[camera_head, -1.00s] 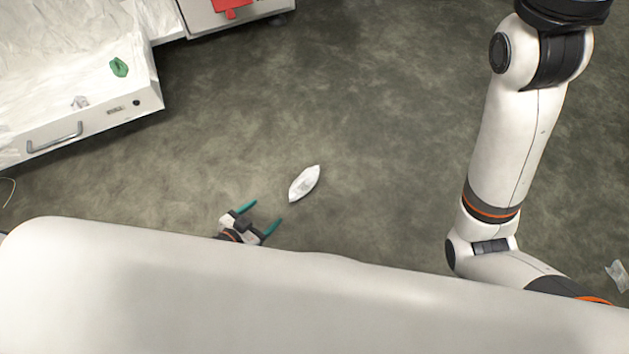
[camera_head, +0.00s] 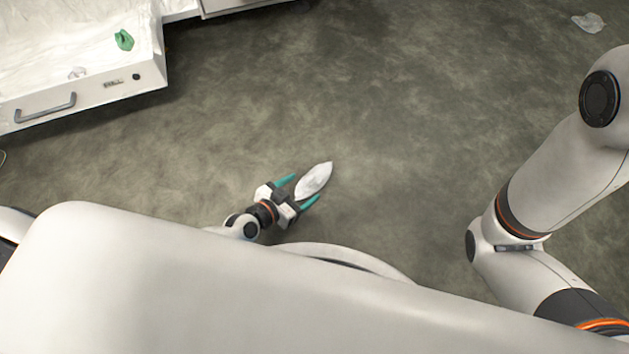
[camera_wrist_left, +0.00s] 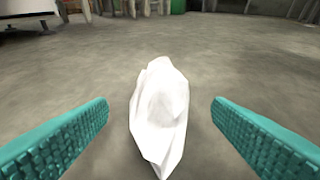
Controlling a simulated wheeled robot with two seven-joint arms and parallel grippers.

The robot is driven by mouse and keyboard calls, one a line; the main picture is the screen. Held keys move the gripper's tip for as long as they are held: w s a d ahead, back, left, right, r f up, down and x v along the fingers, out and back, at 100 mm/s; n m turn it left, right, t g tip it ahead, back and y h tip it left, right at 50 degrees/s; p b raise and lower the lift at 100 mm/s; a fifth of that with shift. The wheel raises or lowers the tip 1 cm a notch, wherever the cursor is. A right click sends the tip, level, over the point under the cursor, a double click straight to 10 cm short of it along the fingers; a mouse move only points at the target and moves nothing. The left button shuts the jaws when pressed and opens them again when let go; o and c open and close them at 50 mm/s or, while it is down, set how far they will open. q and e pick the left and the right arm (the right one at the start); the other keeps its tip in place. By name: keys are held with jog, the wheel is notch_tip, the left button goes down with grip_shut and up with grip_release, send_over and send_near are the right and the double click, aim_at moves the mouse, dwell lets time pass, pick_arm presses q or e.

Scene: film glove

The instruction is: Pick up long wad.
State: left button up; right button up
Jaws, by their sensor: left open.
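The long wad (camera_head: 315,180) is a white, pointed, crumpled piece lying on the grey floor in the head view. In the left wrist view the wad (camera_wrist_left: 160,110) lies between the two teal fingers, with a gap on each side. My left gripper (camera_head: 298,190) is open, with its fingers on either side of the wad's near end. I cannot tell how high the fingers are above the floor. My right arm shows at the right of the head view, but its gripper is out of the picture.
A white drawer unit (camera_head: 130,85) with a green crumpled piece (camera_head: 124,40) and a small pale scrap (camera_head: 77,73) on it stands at the upper left. A clear crumpled piece (camera_head: 588,22) lies on the floor at the upper right. The floor around the wad is bare.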

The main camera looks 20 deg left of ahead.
aim_at(308, 185)
pick_arm(q)
jog(key=b+x, duration=0.1)
jog(key=x, duration=0.2)
jog(key=shift+w+d+f, duration=0.15)
jog(key=shift+w+f, duration=0.1)
jog(key=c, duration=1)
